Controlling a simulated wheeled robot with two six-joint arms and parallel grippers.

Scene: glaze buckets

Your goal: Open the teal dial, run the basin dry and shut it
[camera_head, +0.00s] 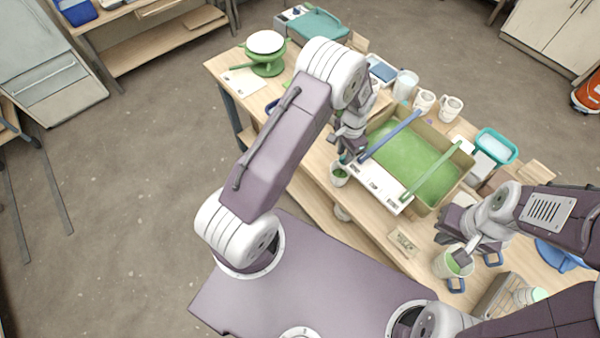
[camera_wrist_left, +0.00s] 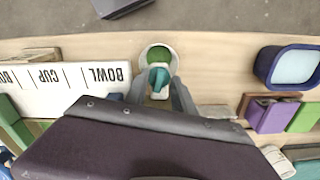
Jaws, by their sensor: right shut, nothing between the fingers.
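The basin (camera_head: 432,203) is a tan tray filled with green glaze in the head view. A white panel (camera_head: 372,188) runs along its front; it reads "BOWL" and "CUP" in the left wrist view (camera_wrist_left: 65,90). The teal dial (camera_wrist_left: 159,77) sits between the fingers of my left gripper (camera_wrist_left: 160,90), which look apart with slim gaps beside it. In the head view my left gripper (camera_head: 347,148) is at the basin's left end, hiding the dial. A small cup (camera_head: 339,178) holding green is close by; it also shows in the left wrist view (camera_wrist_left: 147,50). My right gripper (camera_head: 462,254) is shut and empty, over a mug.
That mug (camera_head: 444,268) holds green and stands at the table's front right. A blue bar (camera_head: 391,134) and a green bar (camera_head: 430,172) lie across the basin. White mugs (camera_head: 450,108) and a teal tub (camera_head: 497,146) crowd the back. A green stand (camera_head: 266,62) is at the far left.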

